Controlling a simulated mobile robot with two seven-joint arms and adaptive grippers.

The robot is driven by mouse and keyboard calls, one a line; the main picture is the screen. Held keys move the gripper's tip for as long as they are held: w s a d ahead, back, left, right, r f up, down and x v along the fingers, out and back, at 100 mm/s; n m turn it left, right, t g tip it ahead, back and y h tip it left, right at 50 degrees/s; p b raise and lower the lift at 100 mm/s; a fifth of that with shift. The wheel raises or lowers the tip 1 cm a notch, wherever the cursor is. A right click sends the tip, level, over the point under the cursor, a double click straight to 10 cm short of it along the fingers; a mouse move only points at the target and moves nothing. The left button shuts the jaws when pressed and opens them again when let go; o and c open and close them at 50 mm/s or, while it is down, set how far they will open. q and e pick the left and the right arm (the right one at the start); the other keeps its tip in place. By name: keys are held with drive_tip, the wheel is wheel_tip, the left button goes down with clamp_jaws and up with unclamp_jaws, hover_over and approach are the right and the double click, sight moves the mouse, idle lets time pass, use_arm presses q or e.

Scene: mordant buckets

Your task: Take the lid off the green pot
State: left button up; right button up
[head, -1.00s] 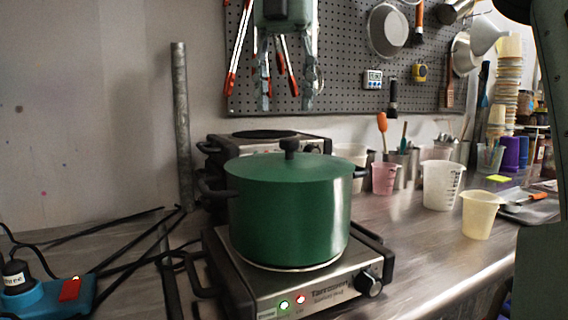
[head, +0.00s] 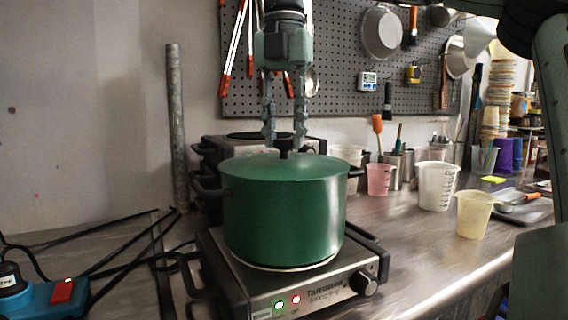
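The green pot (head: 285,220) stands on a steel hot plate with its green lid (head: 250,168) on top. The lid has a dark knob (head: 284,146) in its middle. My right gripper (head: 284,143) points straight down over the lid. Its two fingers are apart, one on each side of the knob, with the tips at about the knob's height. I cannot tell whether either finger touches the knob. My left gripper is not in view.
The hot plate (head: 290,288) has lit lamps and a black dial. A second burner (head: 255,137) stands behind the pot. Cups (head: 474,213) and a beaker (head: 437,186) stand to the right. Black cables and a blue box (head: 45,298) lie at the left.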

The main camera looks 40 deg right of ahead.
clamp_jaws()
drive_tip(key=shift+r, duration=0.15)
